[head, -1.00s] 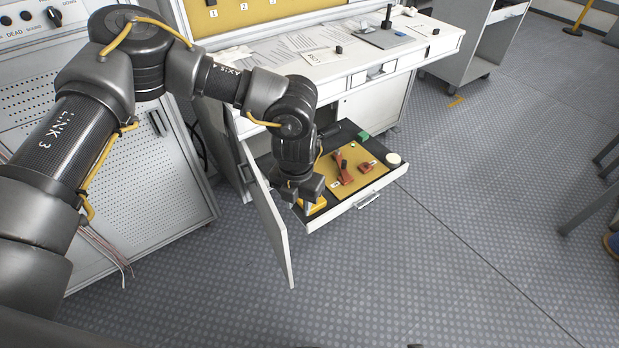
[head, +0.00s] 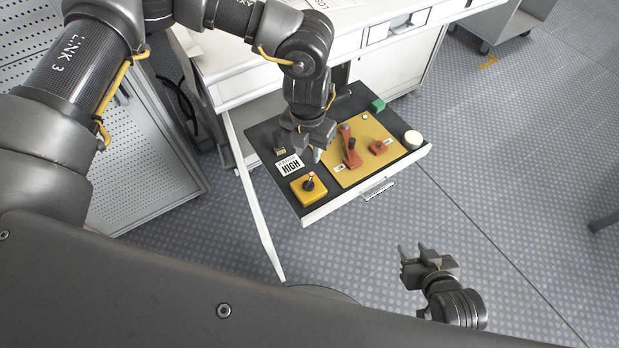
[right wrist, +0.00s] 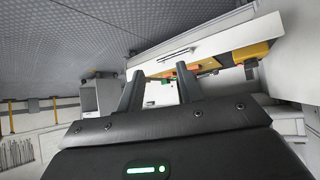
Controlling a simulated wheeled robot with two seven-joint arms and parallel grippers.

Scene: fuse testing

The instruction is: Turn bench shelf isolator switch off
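The bench shelf (head: 330,203) is a pulled-out drawer with a dark bed. A yellow box (head: 301,195) with a small upright toggle stands at its front left. A yellow panel (head: 343,176) carries a red lever (head: 350,150) and a smaller red part (head: 380,147). Which of these is the isolator switch I cannot tell. My left gripper (head: 318,148) hangs over the shelf, left of the red lever and behind the yellow box; its finger gap is unclear. My right gripper (head: 418,252) is open and empty, in front of the shelf at right; its spread fingers also show in the right wrist view (right wrist: 161,68).
An open white door panel (head: 252,200) stands at the shelf's left. The bench top is above and behind.

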